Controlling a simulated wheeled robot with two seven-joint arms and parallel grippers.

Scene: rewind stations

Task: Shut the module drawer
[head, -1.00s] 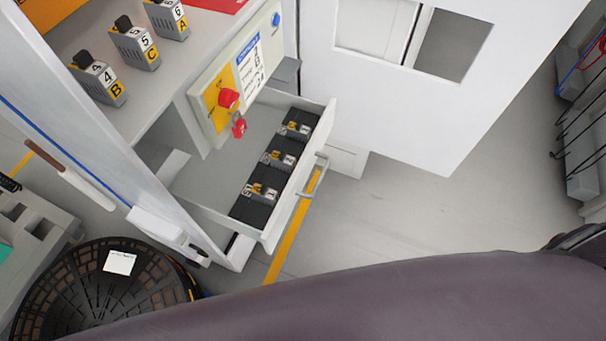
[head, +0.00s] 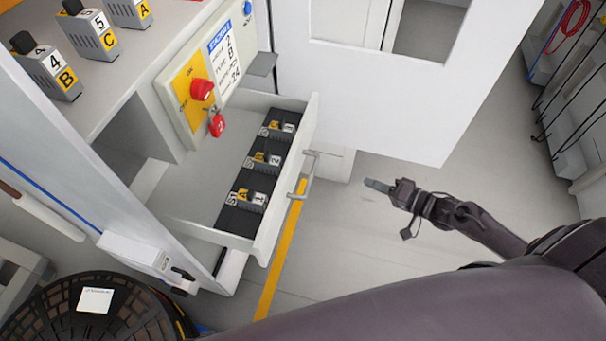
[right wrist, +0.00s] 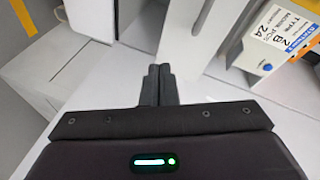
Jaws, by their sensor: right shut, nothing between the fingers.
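The module drawer (head: 262,242) is a light grey drawer and stands pulled out under the white cabinet in the head view. Several modules sit in its black tray (head: 226,222). Its bar handle (head: 303,178) is on the front panel, facing right. My right gripper (head: 368,183) is to the right of the handle, apart from it, with its fingers pointing left. In the right wrist view the two dark fingers (right wrist: 158,72) are together with nothing between them. My left gripper is not in the head view.
A panel with a red knob (head: 202,89) and a red padlock (head: 216,125) is above the drawer. A white door (head: 400,110) stands behind, to the right. A dark round reel (head: 140,318) is at lower left. The floor right of the drawer is clear.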

